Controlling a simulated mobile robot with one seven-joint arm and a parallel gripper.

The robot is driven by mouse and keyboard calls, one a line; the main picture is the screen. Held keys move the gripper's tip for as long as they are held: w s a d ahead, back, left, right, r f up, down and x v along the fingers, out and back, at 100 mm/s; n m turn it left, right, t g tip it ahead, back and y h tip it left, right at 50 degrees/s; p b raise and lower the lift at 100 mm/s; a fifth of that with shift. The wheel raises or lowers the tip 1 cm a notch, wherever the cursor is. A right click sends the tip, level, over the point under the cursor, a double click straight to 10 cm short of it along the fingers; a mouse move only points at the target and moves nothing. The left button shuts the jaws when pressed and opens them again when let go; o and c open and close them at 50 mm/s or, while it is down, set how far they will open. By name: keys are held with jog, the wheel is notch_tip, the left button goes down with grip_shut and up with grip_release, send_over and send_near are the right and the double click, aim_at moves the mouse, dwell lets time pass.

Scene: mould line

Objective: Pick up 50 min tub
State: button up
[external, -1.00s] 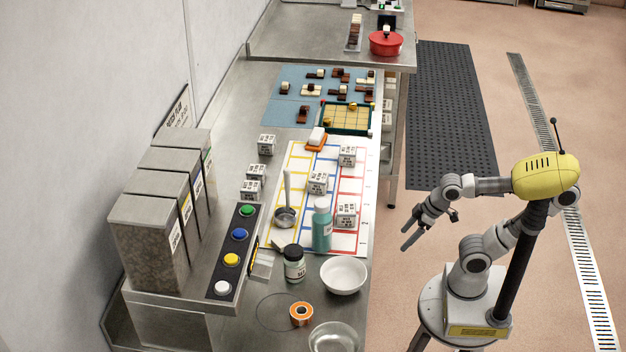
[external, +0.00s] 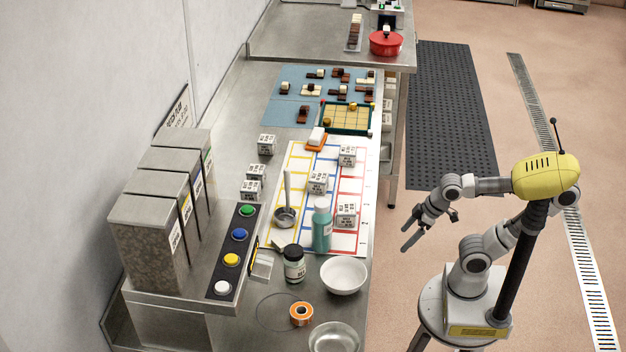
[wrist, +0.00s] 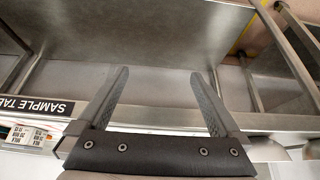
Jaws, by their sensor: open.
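Several white cube tubs with black printed labels stand on the steel table. Three are on the coloured grid mat: a far tub (external: 347,156), a middle tub (external: 318,183) and a near tub (external: 346,215). Others stand left of the mat: a far tub (external: 267,145) and a close pair (external: 256,173) (external: 251,190). I cannot read which is the 50 min tub. My gripper (external: 409,239) is open and empty, off the table's right side. In the wrist view its fingers (wrist: 158,75) are spread, with a labelled tub (wrist: 30,138) partly cut off at lower left.
A teal bottle (external: 322,228), a ladle (external: 285,215), a dark-lidded jar (external: 294,264), a white bowl (external: 344,275) and orange tape (external: 301,313) crowd the near table. Tall bins (external: 150,240) and a button panel (external: 234,250) line the left.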

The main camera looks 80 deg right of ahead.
jog(key=n+t+y+p, duration=0.1)
jog(key=t+p, duration=0.1)
jog(key=t, duration=0.6)
send_near(353, 210)
jog(key=x, duration=0.3)
jog(key=shift+d, duration=0.15)
jog(key=shift+p+x, duration=0.95)
jog(key=shift+x, duration=1.95)
jog(key=shift+w+f, duration=0.3)
jog(key=shift+w, duration=0.35)
jog(key=shift+w+p, duration=0.1)
jog(key=shift+p, duration=0.25)
